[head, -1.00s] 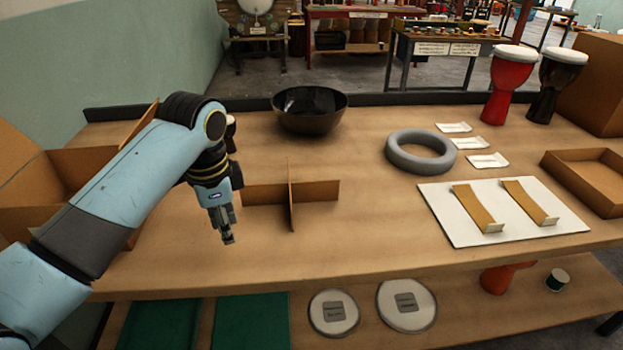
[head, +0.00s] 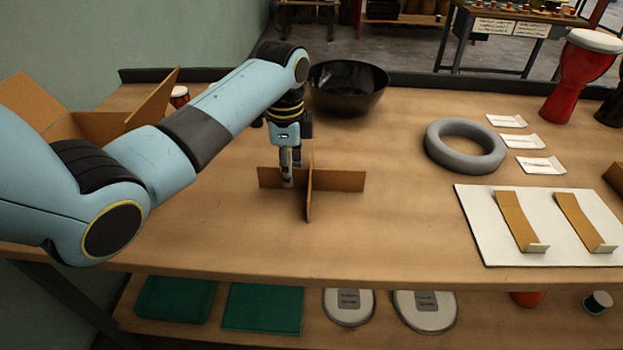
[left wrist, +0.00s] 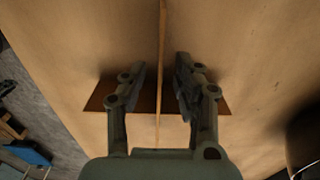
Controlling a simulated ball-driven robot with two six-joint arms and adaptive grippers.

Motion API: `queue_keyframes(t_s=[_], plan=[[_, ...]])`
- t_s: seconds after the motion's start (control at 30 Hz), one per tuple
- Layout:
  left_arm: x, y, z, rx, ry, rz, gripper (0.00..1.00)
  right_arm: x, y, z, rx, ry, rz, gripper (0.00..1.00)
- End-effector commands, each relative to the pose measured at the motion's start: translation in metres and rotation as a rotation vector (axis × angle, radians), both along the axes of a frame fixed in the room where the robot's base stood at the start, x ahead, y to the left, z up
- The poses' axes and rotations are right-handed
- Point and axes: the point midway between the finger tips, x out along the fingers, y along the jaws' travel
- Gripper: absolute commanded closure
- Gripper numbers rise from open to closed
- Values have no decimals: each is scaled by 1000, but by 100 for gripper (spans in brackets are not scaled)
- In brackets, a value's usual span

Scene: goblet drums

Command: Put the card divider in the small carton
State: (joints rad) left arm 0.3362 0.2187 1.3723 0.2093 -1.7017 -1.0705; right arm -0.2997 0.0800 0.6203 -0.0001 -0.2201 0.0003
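The card divider (head: 340,181) stands upright on the workbench as two crossed brown card panels. My left gripper (head: 289,180) points down at its left wing, with the fingertips low beside the card. In the left wrist view my left gripper (left wrist: 160,78) is open, its two fingers on either side of a thin card panel of the divider (left wrist: 161,35), with gaps to both. The other panel crosses behind the fingers. An open brown carton (head: 92,123) with raised flaps stands at the far left, partly hidden by my left arm. My right gripper is not in view.
A black bowl (head: 347,90) stands behind the divider. A grey ring (head: 465,146), several white cards and a white board (head: 480,222) with two card strips lie to the right. Bare bench lies in front of the divider. A small red-and-white item (head: 180,96) is near the carton.

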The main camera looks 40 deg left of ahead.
Motion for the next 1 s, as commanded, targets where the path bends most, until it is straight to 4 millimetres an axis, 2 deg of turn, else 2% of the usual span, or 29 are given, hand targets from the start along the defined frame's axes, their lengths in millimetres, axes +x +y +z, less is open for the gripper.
queue_keyframes(t_s=[0.03, 0.17, 0.43, 0.67, 1.0], plan=[[-1, 0, -9, -1, 3, 0, 69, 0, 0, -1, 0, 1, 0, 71], [-1, 0, -24, -1, 1, 0, 69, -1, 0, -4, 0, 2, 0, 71], [-1, 0, -26, 1, -1, 0, 69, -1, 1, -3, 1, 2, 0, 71], [0, 0, -26, 1, -1, 0, 99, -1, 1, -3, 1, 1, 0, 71], [0, 0, -26, 1, -1, 1, 100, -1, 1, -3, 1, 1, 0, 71]])
